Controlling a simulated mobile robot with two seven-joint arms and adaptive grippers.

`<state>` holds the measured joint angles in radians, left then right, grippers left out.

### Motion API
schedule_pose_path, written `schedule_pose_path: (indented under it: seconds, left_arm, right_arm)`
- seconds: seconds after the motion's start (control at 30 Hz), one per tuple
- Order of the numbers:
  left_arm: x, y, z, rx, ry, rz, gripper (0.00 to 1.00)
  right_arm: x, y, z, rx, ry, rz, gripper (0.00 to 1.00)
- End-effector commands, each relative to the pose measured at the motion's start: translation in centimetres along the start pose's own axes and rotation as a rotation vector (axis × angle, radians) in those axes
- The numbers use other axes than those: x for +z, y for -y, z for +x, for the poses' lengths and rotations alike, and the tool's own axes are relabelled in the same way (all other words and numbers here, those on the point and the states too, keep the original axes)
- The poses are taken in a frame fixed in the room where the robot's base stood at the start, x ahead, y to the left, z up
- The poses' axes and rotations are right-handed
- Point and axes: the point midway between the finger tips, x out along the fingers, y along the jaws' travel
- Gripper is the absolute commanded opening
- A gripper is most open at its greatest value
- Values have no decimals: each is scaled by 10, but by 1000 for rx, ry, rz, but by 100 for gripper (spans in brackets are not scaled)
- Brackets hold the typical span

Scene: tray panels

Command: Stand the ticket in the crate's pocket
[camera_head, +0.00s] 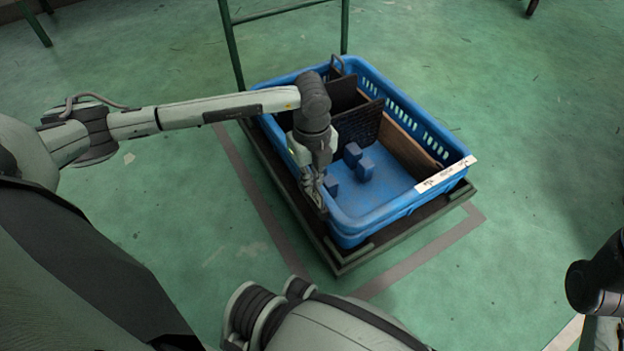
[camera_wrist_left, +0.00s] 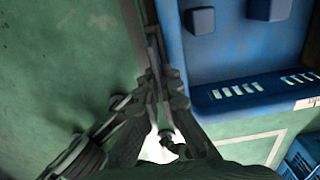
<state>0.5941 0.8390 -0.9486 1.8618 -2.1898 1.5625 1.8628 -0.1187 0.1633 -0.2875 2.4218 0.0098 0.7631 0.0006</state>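The blue crate (camera_head: 385,213) stands on a dark low cart. A white strip with dark writing (camera_head: 447,174) lies along its right-hand rim; I cannot tell whether it is the ticket. Its end also shows in the left wrist view (camera_wrist_left: 306,103). My left gripper (camera_head: 321,205) points down at the crate's near left wall. In the left wrist view its fingers (camera_wrist_left: 154,78) come together beside the blue wall (camera_wrist_left: 180,65), with no ticket visible between them. A bright patch behind the finger links is unclear. I cannot make out a pocket. My right gripper is out of view.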

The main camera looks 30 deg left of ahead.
Motion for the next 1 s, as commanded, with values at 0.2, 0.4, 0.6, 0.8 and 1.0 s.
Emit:
schedule_pose_path:
  seconds: [0.2,0.4,0.6,0.8,1.0]
  left_arm:
    - [0,0,0,0,0,0,0]
    - [0,0,4,1,0,0,0]
    - [0,0,12,0,-1,1,0]
    - [0,0,15,0,0,0,15]
    - [0,0,15,0,0,0,29]
  right_arm:
    - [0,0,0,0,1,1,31]
    - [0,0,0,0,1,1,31]
    - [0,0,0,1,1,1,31]
    - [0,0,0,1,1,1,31]
    - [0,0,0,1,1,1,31]
